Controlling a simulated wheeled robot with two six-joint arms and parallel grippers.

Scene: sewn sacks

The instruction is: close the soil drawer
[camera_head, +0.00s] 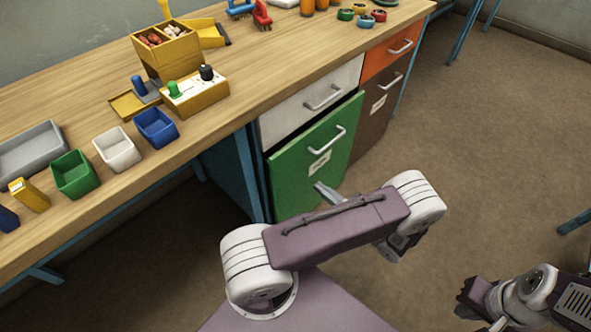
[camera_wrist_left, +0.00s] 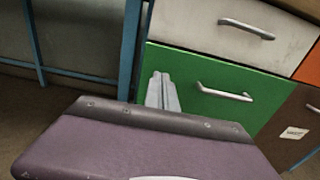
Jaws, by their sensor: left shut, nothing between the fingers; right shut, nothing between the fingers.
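The green drawer front (camera_head: 300,170) stands out from its cabinet, with a dark gap along its top edge. It has a pale bar handle (camera_head: 327,139) and a white label whose writing is too small to read. It also fills the middle of the left wrist view (camera_wrist_left: 190,75). My left gripper (camera_head: 325,191) is shut and empty, low in front of the green drawer front. In the left wrist view its closed fingers (camera_wrist_left: 161,88) show before the front's left part; contact cannot be told. My right gripper (camera_head: 492,325) is shut at the lower right, partly cut off, away from the cabinets.
A white drawer (camera_head: 290,118) is above the green one, with an orange drawer (camera_head: 378,62) and a brown one (camera_head: 365,125) to the right. The wooden bench top (camera_head: 240,110) holds small bins and tools.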

